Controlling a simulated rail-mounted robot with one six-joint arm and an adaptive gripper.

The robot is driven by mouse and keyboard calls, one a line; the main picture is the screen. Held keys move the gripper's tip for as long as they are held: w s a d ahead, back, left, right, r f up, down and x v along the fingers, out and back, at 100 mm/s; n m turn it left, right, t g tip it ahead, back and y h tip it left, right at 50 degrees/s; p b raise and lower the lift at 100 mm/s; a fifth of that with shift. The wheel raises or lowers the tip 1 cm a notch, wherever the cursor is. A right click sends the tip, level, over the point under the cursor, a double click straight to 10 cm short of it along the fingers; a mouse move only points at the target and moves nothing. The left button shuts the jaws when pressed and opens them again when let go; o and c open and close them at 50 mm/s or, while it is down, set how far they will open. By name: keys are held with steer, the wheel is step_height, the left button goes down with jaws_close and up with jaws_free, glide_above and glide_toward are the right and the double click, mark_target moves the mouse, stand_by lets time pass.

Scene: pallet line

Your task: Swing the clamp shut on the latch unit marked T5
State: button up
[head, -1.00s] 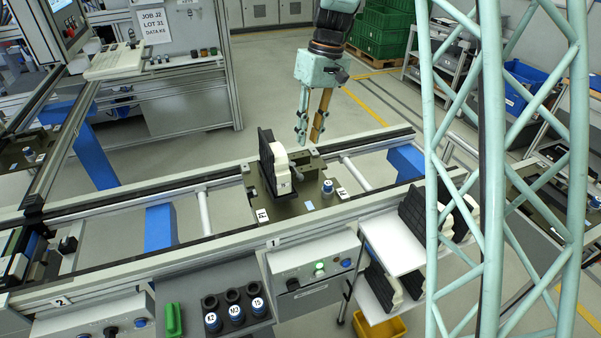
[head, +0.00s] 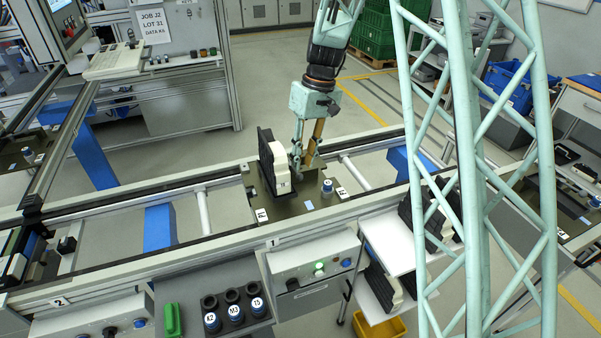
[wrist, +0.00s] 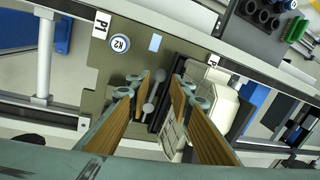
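The latch unit (head: 279,166), a cream block with a black ribbed plate, stands upright on the olive pallet (head: 290,208). A small mark on its front is too small to read surely. In the wrist view the cream block (wrist: 200,98) lies right of a black strip. The grey clamp lever (wrist: 149,107) with round ends is beside it. My gripper (head: 308,168) points down at the pallet, just right of the block. In the wrist view its fingers (wrist: 160,93) are apart, with the lever's end between them. I cannot tell whether they touch it.
A blue-topped puck marked K2 (wrist: 119,43) sits on the pallet by a P1 label. Conveyor rails (head: 225,232) run on both sides. A control box (head: 315,265) and a rack of pucks (head: 234,312) stand in front. A shelf (head: 395,245) holds black ribbed parts.

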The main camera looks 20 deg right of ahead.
mark_target(300, 174)
steer(key=shift+s+a+f, duration=0.1)
steer(key=shift+a+f, duration=0.15)
steer(key=shift+f, duration=0.95)
steer(key=shift+s+a+f, duration=0.1)
steer(key=shift+a+f, duration=0.1)
steer(key=shift+f, duration=1)
steer(key=shift+c, duration=0.5)
jaws_close()
